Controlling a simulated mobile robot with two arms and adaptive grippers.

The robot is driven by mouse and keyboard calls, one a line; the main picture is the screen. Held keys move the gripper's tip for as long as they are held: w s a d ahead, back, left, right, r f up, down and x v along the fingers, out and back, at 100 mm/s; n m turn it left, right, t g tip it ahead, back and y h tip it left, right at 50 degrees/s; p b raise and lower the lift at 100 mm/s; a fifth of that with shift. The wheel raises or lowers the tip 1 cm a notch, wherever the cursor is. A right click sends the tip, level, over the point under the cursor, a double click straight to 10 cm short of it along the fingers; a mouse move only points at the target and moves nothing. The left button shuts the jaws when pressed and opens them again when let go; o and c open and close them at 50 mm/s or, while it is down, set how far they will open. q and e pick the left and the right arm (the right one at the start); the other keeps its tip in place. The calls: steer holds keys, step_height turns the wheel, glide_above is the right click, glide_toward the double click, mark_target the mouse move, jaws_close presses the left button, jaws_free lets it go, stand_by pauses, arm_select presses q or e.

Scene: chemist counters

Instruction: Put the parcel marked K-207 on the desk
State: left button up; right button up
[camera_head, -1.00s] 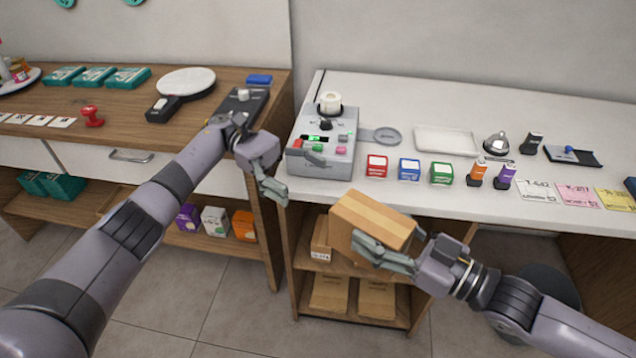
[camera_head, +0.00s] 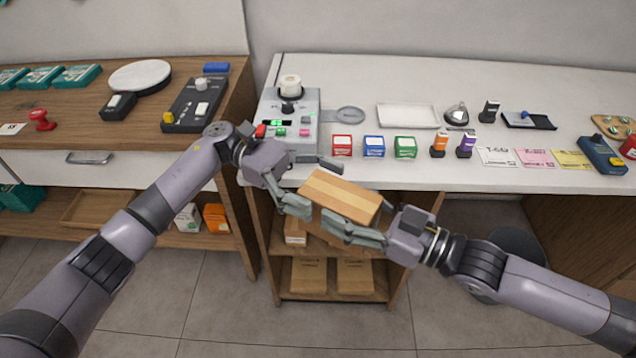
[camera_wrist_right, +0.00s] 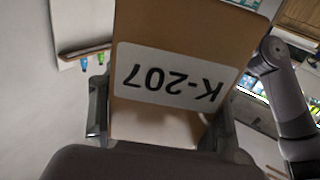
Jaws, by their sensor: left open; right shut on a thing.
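The parcel marked K-207 (camera_head: 340,194) is a brown cardboard box with a lighter tape strip. It is held in the air in front of the white desk (camera_head: 440,175), over the shelf opening. My right gripper (camera_head: 362,228) is shut on it. In the right wrist view the parcel (camera_wrist_right: 185,35) fills the middle, and its white K-207 label reads upside down. My left gripper (camera_head: 312,183) is open at the parcel's left end, fingers close to it; I cannot tell whether they touch.
A grey device (camera_head: 285,115) stands at the desk's left end. Small red, blue and green boxes (camera_head: 374,147) line the front edge, with stamps and paper slips to the right. A white tray (camera_head: 407,116) lies behind. More parcels (camera_head: 309,274) sit on the shelf below.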

arm_select(q)
steer(key=c, duration=1.5)
arm_select(e)
steer(key=o, duration=1.5)
steer(key=shift+d, duration=0.15)
